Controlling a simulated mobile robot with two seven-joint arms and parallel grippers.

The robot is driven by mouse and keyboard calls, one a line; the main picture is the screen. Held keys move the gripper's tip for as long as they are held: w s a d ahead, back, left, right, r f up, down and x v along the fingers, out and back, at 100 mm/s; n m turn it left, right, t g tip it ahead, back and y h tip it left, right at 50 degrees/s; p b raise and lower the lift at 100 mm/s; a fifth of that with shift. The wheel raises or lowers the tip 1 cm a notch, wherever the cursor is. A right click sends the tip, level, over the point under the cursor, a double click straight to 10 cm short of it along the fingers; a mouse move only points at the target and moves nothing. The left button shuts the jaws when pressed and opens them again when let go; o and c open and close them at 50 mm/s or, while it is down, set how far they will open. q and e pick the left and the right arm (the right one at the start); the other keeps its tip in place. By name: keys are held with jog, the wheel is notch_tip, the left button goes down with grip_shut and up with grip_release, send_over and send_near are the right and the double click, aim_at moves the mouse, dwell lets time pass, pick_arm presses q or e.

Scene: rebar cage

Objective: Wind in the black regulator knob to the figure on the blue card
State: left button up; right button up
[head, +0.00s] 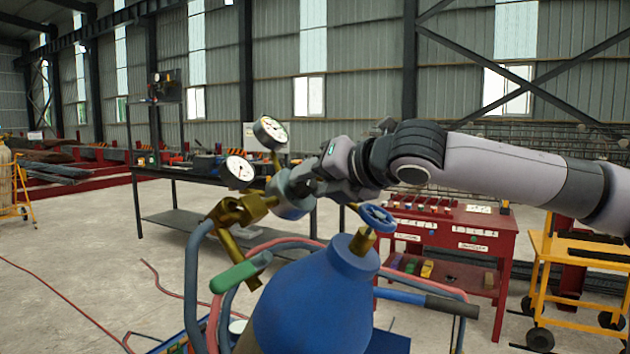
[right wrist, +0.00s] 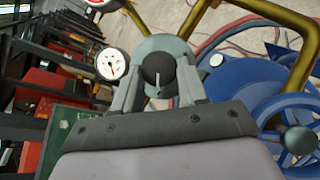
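The black regulator knob (right wrist: 158,70) shows in the right wrist view, with a white mark line on its face pointing down. It sits at the front of the grey round regulator body (head: 288,196). My right gripper (head: 312,184) reaches in from the right. In the right wrist view its two fingers (right wrist: 159,78) lie on either side of the knob and appear closed on it. Two white dial gauges, an upper one (head: 270,132) and a lower one (head: 240,170), stand on the regulator; their figures are too small to read. I cannot make out the blue card. My left gripper is out of view.
A blue cylinder (head: 315,300) with a blue valve handwheel (head: 376,217) stands below my right arm. A brass fitting (head: 240,210), a green-handled part (head: 240,272) and hoses are close by. A red bench (head: 460,240) and yellow cart (head: 580,260) stand right; floor at left is mostly clear.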

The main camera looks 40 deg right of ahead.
jog(key=shift+r, duration=0.1)
jog(key=shift+c, duration=0.4)
jog(key=m+g+h+p, duration=0.1)
jog(key=m+p, duration=0.2)
jog(key=p, duration=0.1)
jog(key=m+g+p, duration=0.1)
jog(key=m+p, duration=0.3)
jog(key=m+g+h+p, duration=0.1)
jog(key=m+g+p, duration=0.1)
jog(key=m+p, duration=0.1)
jog(key=shift+w+a+r+h+p, duration=0.3)
jog(key=shift+r+p, duration=0.1)
jog(key=m+g, duration=0.1)
jog(key=m, duration=0.2)
jog(key=m+g, duration=0.1)
jog(key=m, duration=0.2)
jog(key=shift+w+r+g, duration=0.15)
jog(key=shift+w+g, duration=0.05)
jog(key=shift+g, duration=0.2)
